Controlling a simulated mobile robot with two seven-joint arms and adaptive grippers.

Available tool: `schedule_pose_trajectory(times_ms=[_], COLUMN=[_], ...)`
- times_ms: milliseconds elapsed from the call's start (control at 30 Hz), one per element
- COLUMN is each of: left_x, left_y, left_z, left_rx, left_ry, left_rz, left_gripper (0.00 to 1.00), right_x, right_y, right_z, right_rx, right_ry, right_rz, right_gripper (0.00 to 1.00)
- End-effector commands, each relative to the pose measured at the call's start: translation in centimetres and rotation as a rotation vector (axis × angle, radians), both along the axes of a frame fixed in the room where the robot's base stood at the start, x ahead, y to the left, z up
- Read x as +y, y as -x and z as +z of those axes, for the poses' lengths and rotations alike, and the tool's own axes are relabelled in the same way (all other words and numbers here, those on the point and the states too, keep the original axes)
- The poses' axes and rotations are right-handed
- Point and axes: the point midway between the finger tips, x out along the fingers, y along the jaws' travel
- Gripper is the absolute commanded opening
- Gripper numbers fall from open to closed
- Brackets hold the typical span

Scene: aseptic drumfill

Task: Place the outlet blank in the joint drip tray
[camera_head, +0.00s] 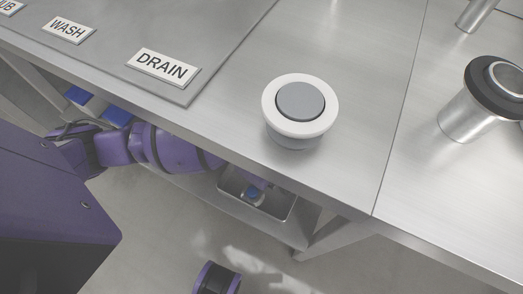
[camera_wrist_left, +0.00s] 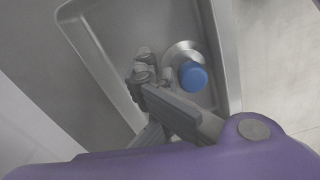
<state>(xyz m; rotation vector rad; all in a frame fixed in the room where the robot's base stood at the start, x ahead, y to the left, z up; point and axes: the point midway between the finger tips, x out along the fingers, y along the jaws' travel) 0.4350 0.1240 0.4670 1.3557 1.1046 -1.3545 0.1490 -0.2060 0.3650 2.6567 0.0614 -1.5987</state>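The joint drip tray is a grey metal tray (camera_head: 282,208) under the bench edge in the head view. Its wall also shows in the left wrist view (camera_wrist_left: 228,50). Inside it is a round metal disc (camera_wrist_left: 180,52) with a blue knob (camera_wrist_left: 193,76), likely the outlet blank. It also shows small in the head view (camera_head: 253,193). A small metal clamp-like part (camera_wrist_left: 143,70) lies beside the disc. My left gripper (camera_wrist_left: 152,108) is over the tray, beside the blue knob. Its finger gap is unclear.
The steel bench (camera_head: 225,110) overhangs the tray, and my left arm reaches beneath it. A white-rimmed round fitting (camera_head: 300,105) stands on the bench. A metal cylinder with a black collar (camera_head: 465,118) stands at right. A DRAIN label (camera_head: 163,67) lies at left.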

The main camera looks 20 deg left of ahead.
Motion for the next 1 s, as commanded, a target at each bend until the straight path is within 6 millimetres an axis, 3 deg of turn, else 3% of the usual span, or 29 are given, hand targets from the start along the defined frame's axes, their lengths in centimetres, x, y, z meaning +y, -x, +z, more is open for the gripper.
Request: schedule_pose_trajectory(times_ms=[67,767,1000], left_x=[0.03,0.05,0.1], left_y=[0.04,0.03,0.22], left_z=[-0.99,-1.58,-1.77], left_rx=[0.002,0.001,0.005], left_ry=[0.0,-0.001,-0.003], left_rz=[0.0,0.0,0.0], left_gripper=[0.0,0.0,0.29], right_x=[0.01,0.0,-0.02], right_y=[0.18,0.26,0.27], right_z=[-0.54,-0.74,-0.75], right_rx=[0.006,0.008,0.008], right_ry=[0.0,0.0,0.0], right_rz=[0.0,-0.001,-0.001], right_gripper=[0.4,0.4,0.4])
